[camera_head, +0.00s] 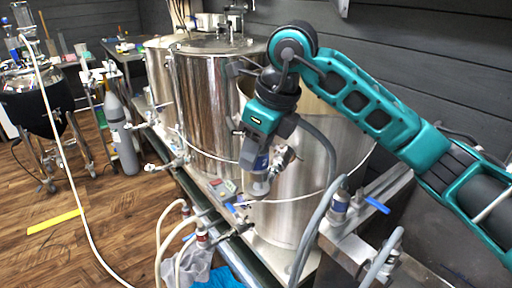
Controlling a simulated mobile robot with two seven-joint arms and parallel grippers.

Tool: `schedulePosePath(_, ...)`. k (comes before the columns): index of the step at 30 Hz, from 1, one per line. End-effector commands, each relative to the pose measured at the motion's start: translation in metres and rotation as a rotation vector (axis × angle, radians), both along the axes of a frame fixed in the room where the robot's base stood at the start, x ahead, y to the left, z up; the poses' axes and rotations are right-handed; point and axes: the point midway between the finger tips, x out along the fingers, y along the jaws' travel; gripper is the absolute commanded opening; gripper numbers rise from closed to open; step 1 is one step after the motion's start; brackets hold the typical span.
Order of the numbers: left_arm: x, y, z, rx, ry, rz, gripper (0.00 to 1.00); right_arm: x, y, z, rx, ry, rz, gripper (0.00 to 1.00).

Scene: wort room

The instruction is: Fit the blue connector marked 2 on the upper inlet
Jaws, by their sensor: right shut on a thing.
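My right gripper (258,143) reaches in from the right on the teal arm and points down in front of the nearest steel kettle (305,205). It is shut on a small blue-grey connector (261,162), whose marking is too small to read. A metal fitting (281,158) shows close beside the connector at the kettle wall. It may be the upper inlet; I cannot tell whether they touch. A metal end (260,186) shows below the connector. My left gripper is not in view.
A grey hose (329,150) curves down right of the gripper. A blue-handled valve (377,205) and another blue-grey connector (340,203) stand at lower right. Red-collared hose ends (202,236) are at lower middle. More kettles (205,100) stand behind; a grey gas cylinder (121,135) stands left.

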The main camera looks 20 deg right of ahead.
Motion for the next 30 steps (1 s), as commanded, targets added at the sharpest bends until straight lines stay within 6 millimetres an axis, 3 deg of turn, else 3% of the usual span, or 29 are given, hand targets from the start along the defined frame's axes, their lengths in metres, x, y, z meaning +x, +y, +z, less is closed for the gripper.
schedulePosePath(30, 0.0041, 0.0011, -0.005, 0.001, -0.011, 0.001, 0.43, 0.0004, 0.0001, -0.0079, -0.001, -0.001, 0.0, 0.06)
